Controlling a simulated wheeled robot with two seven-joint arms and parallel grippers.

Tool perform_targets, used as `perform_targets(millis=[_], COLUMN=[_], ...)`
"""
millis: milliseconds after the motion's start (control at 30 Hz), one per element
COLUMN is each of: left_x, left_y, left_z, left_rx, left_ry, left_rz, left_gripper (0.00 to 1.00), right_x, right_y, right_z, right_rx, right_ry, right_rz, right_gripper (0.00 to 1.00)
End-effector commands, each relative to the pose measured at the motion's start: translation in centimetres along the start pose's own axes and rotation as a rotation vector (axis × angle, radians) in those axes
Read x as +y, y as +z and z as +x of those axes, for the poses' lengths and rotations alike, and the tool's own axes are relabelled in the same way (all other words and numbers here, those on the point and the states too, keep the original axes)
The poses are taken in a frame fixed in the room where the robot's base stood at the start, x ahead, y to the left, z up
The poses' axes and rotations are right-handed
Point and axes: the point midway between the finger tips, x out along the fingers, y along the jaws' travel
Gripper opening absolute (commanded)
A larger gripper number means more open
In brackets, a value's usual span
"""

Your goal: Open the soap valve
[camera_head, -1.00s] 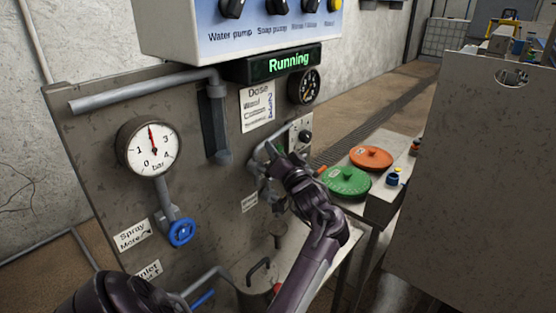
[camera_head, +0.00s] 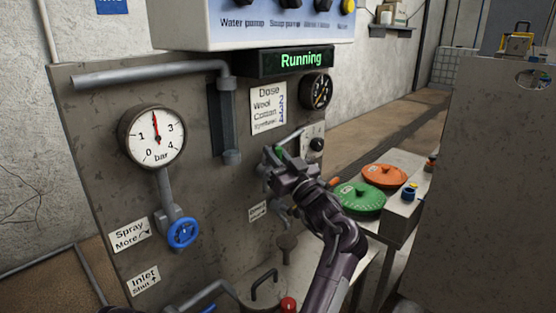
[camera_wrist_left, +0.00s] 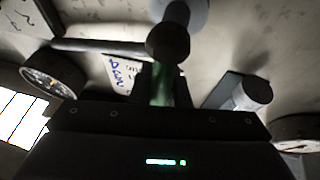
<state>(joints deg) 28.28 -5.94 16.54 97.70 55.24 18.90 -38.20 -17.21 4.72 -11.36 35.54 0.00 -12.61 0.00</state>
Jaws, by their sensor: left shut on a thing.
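My left gripper (camera_head: 274,160) is at the panel, below the dose card, its arm rising from the lower right. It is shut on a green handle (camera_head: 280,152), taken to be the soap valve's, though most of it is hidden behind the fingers. In the left wrist view the green handle (camera_wrist_left: 162,88) sits between the two dark fingers (camera_wrist_left: 163,85), below a rounded dark end and a pale pipe (camera_wrist_left: 183,15). A valve label is not readable.
The pressure gauge (camera_head: 153,137) and blue spray valve wheel (camera_head: 183,233) are left on the panel (camera_head: 100,175). The display (camera_head: 300,60) reads Running. The dose card (camera_head: 268,108) and a dark dial (camera_head: 316,91) are above my gripper. Green (camera_head: 360,197) and orange (camera_head: 383,176) lids stand right.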

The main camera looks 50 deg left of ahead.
Motion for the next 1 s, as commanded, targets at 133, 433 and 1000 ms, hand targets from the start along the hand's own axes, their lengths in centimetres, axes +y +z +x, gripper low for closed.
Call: perform_targets(millis=[133,433,1000], left_x=[-0.16,-0.17,-0.04], left_y=[-0.45,-0.53,-0.01], left_z=[0.25,0.28,0.01], left_rx=[0.011,0.012,0.004], left_ry=[-0.008,-0.008,-0.005], left_rz=[-0.021,-0.024,-0.015], left_gripper=[0.00,0.00,0.37], right_x=[-0.04,-0.23,-0.53], right_y=[0.00,-0.05,-0.10], right_z=[0.15,0.12,0.27], right_rx=[0.000,0.001,0.002], right_ry=[0.000,-0.003,-0.006], right_rz=[0.000,0.000,0.000], right_gripper=[0.00,0.00,0.00])
